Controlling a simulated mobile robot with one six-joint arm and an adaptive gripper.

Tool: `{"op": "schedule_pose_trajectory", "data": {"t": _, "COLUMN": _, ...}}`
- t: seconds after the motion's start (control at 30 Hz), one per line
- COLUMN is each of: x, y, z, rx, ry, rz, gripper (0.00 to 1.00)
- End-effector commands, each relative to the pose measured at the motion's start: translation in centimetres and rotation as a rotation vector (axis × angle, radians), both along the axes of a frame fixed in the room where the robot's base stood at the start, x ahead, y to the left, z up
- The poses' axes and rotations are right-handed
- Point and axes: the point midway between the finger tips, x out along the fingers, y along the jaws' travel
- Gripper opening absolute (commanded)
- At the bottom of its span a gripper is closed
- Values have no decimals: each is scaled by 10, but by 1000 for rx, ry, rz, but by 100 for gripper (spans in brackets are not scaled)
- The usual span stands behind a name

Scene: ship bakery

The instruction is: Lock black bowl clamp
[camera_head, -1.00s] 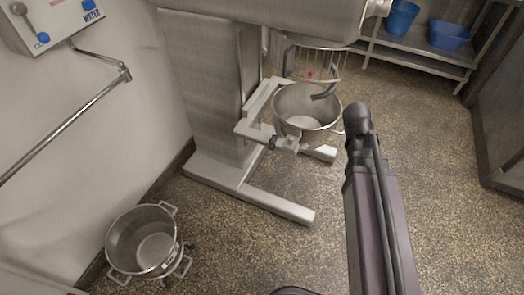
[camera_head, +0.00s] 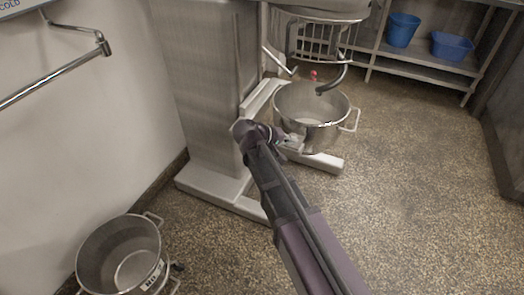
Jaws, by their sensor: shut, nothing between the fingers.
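The steel mixing bowl (camera_head: 312,118) sits in the mixer's bowl support, under the dough hook (camera_head: 335,82). My arm (camera_head: 285,205) reaches up from the bottom right and ends in front of the bowl's left side. The black bowl clamp cannot be seen now; my arm covers the place on the bowl support where it showed earlier. I cannot make out my gripper or its fingers, which seem hidden behind the arm's end.
The mixer column (camera_head: 205,90) stands left of the bowl. A second steel bowl (camera_head: 120,255) is on the floor at the lower left. A shelf (camera_head: 420,62) with blue containers stands at the back right. Floor to the right is clear.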

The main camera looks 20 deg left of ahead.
Motion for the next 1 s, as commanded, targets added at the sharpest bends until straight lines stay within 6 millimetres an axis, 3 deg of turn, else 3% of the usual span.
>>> {"op": "schedule_pose_trajectory", "data": {"t": 0.03, "x": -1, "y": 21, "z": -16, "rx": -22, "ry": -24, "rz": 28, "gripper": 0}}
{"op": "schedule_pose_trajectory", "data": {"t": 0.3, "x": -20, "y": 111, "z": -38, "rx": -134, "ry": -172, "rz": 161, "gripper": 0}}
{"op": "schedule_pose_trajectory", "data": {"t": 0.5, "x": -41, "y": 167, "z": -47, "rx": -194, "ry": -270, "rz": 243, "gripper": 0}}
{"op": "schedule_pose_trajectory", "data": {"t": 0.7, "x": -55, "y": 195, "z": -49, "rx": -223, "ry": -325, "rz": 283, "gripper": 0}}
{"op": "schedule_pose_trajectory", "data": {"t": 1.0, "x": -58, "y": 201, "z": -46, "rx": -228, "ry": -335, "rz": 291, "gripper": 0}}
